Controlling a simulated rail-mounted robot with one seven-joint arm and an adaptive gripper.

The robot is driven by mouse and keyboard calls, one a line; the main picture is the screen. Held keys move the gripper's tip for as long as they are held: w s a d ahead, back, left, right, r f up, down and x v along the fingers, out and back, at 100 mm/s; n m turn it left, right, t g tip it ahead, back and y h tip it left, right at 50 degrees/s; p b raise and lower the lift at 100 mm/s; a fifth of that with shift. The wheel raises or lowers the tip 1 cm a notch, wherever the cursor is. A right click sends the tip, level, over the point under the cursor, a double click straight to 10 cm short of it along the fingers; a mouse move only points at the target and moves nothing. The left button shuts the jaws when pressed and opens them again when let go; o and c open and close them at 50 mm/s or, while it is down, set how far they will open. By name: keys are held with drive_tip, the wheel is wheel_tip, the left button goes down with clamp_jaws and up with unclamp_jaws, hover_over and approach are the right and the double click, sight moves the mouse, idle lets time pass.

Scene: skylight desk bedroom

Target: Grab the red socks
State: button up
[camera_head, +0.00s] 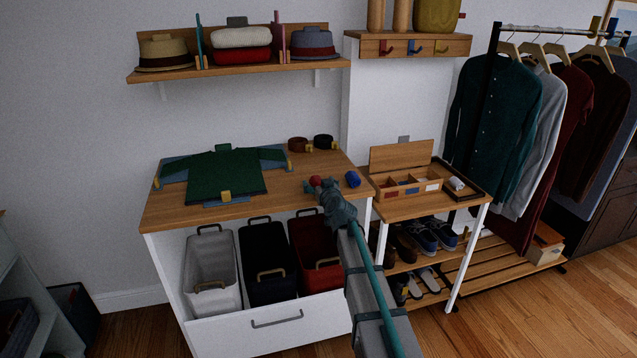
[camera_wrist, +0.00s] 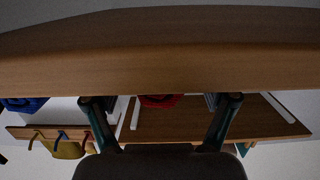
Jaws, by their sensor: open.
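The red socks look like a small rolled red bundle (camera_head: 316,181) near the front edge of the wooden desk top (camera_head: 285,184). My gripper (camera_head: 321,185) is at that front edge, right by the red bundle; the head view is too small to tell if they touch. In the wrist view, which looks upside down, my gripper (camera_wrist: 160,103) is open, with a red rolled thing (camera_wrist: 160,100) between and beyond its fingers. Part of that red thing is hidden behind the wooden band. Nothing is held.
A blue roll (camera_head: 352,179) lies right of the red bundle; blue also shows in the wrist view (camera_wrist: 24,104). A green sweater (camera_head: 225,176) covers the left. A divided wooden box (camera_head: 410,185) stands right. Bins sit below.

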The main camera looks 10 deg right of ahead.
drive_tip(key=shift+w, duration=0.4)
drive_tip(key=c, duration=0.9)
